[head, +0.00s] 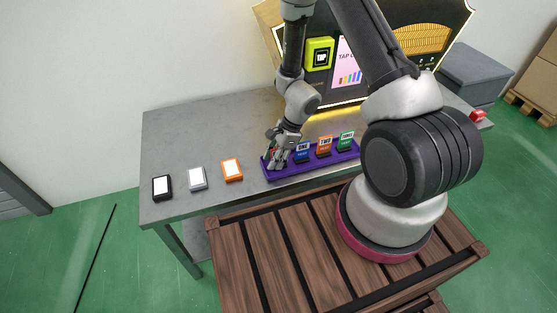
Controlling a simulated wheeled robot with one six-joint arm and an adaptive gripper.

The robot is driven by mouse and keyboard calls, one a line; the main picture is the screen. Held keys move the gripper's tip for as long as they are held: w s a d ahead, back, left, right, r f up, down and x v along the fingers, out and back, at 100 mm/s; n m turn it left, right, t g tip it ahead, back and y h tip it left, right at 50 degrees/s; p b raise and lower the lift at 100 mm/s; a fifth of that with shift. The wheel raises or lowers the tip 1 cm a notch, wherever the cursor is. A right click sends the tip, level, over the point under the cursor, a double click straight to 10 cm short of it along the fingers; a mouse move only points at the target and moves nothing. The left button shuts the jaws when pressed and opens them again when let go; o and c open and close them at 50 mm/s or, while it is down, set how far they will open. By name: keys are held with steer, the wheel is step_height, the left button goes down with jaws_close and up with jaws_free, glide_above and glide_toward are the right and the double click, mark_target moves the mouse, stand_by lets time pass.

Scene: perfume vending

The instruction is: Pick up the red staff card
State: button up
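A purple holder (328,162) stands on the grey table and carries a row of upright cards. A blue card (303,154), an orange card (324,148) and a green card (346,141) show in it. My gripper (275,164) points down at the holder's left end, left of the blue card. A small patch of red (271,153) shows behind and between the gripper's fingers; it may be the red staff card, mostly hidden. The fingers are too small and overlapped to tell whether they are open or shut on it.
Black (162,187), grey (197,179) and orange (232,169) devices with white faces lie left of the holder. A black and gold vending panel with a green reader (319,54) stands behind. A small red object (478,116) sits at the right end. The table's back left is clear.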

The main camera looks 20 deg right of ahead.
jaws_close()
